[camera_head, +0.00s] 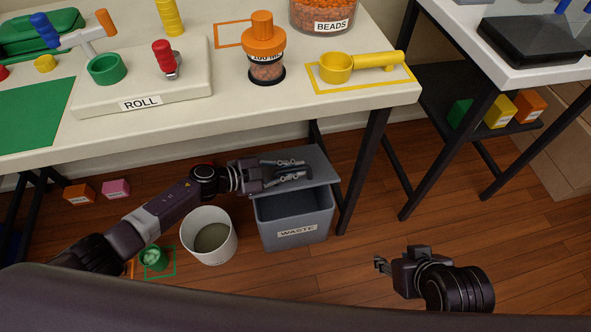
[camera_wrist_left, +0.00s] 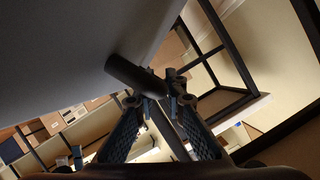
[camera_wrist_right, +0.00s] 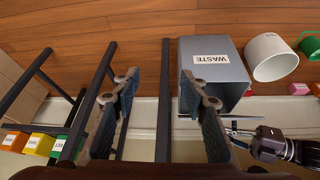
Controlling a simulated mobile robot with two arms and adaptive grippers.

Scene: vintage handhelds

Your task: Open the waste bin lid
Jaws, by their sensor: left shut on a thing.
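The grey waste bin (camera_head: 296,232), labelled WASTE, stands on the floor under the front edge of the long table. Its grey lid (camera_head: 318,168) is raised at the back, and the dark inside of the bin shows. My left gripper (camera_head: 303,170) is at the lid, its fingers shut on the dark lid handle (camera_wrist_left: 135,76). In the left wrist view the handle's end lies between the fingertips, beside the lid's grey underside or face (camera_wrist_left: 75,45). My right gripper (camera_head: 380,264) is open and empty, away from the bin, which also shows in the right wrist view (camera_wrist_right: 222,90).
A white bucket (camera_head: 208,240) stands close left of the bin, with a small green cup (camera_head: 155,258) beyond it. The long table (camera_head: 230,105) overhangs the bin, and its dark leg (camera_head: 362,165) stands just right of it. Floor in front is clear.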

